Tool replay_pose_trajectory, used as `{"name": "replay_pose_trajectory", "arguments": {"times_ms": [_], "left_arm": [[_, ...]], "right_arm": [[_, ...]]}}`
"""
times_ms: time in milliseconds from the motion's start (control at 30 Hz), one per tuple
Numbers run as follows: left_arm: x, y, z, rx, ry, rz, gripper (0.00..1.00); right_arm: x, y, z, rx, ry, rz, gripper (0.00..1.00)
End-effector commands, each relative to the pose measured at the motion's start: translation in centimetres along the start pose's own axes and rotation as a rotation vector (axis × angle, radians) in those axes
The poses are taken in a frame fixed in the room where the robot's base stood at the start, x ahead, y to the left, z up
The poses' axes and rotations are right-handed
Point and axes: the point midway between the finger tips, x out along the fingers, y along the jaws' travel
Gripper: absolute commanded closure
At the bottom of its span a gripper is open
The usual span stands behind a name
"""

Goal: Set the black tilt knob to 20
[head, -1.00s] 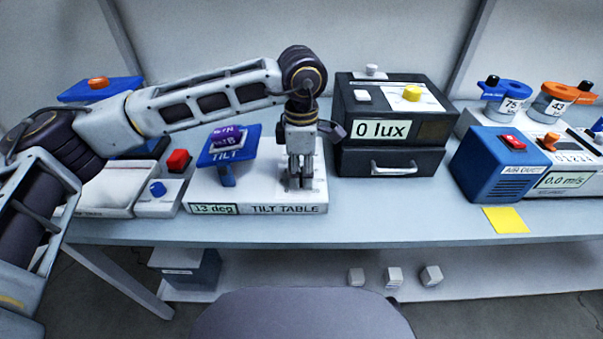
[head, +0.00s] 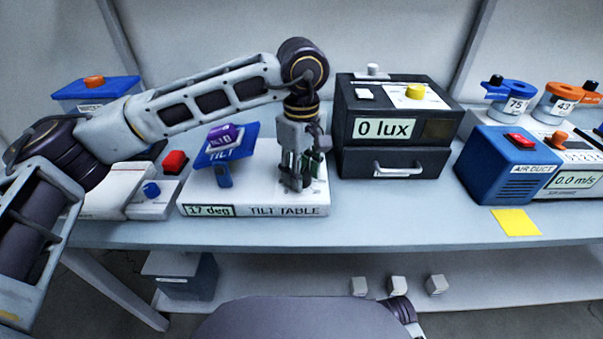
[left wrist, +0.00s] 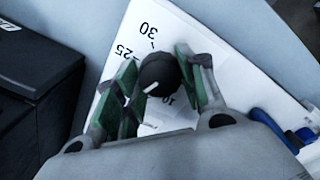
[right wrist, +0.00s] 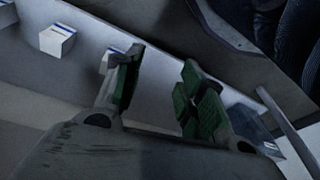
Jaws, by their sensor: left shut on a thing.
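The tilt table (head: 270,205) is a white box with a display that reads 17 deg. Its blue tilt plate (head: 240,143) stands tilted on the left part of the box. The black tilt knob (left wrist: 157,73) with a white pointer line shows in the left wrist view, beside dial marks such as 25 and 30. My left gripper (left wrist: 157,82) has its green pads on both sides of the knob and is shut on it. In the head view my left gripper (head: 294,180) hides the knob. My right gripper (right wrist: 160,90) is open and empty, low down by the lower shelf.
A black light box (head: 395,160) reading 0 lux stands close to the right of the tilt table. A blue air duct box (head: 500,170) and a yellow note (head: 515,222) are farther right. A red button (head: 174,161) is to the left. Small white cubes (head: 397,285) lie on the lower shelf.

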Motion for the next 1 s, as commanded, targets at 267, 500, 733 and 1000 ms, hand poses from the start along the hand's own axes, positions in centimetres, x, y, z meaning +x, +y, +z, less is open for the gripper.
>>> {"name": "replay_pose_trajectory", "arguments": {"times_ms": [267,500,733,1000], "left_arm": [[0.1,0.0,-0.1,0.21,0.0,0.0,0.84],[0.1,0.0,-0.1,0.346,0.0,0.0,0.84],[0.0,0.0,-0.1,0.412,0.001,0.0,0.84],[0.0,0.0,-0.1,0.427,0.001,0.0,0.84]], "right_arm": [[-0.9,-0.3,-0.1,-0.001,0.014,-0.006,0.6],[-1.4,-0.4,-0.3,-0.002,0.027,-0.009,0.6],[-1.9,-0.5,-0.7,-0.004,0.036,-0.009,0.6],[-2.1,-0.5,-0.8,-0.004,0.039,-0.01,0.6]]}}
